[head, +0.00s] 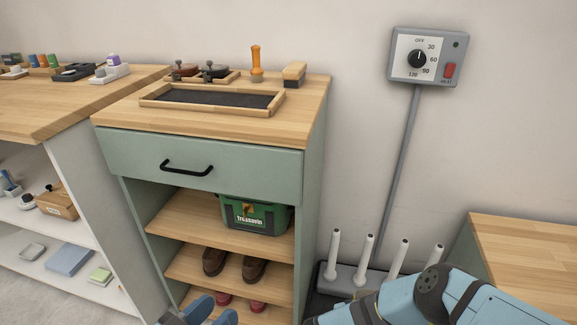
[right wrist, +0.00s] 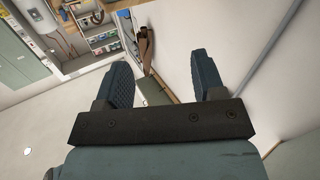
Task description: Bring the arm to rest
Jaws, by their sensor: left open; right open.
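My left gripper (head: 205,312) shows at the bottom edge of the head view, in front of the lower shelves of the green cabinet (head: 215,155). Only its blue fingertips show; they are apart, with nothing seen between them. My right arm (head: 450,300) comes in at the bottom right, below the grey rack. The right gripper fills the lower part of the right wrist view (right wrist: 163,78). Its two blue fingers stand wide apart and empty.
A wooden-framed tray (head: 190,99) lies on the cabinet top, and a green box (head: 255,214) and shoes (head: 228,264) are on its shelves. A grey rack with white posts (head: 345,278) stands close to my right arm.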

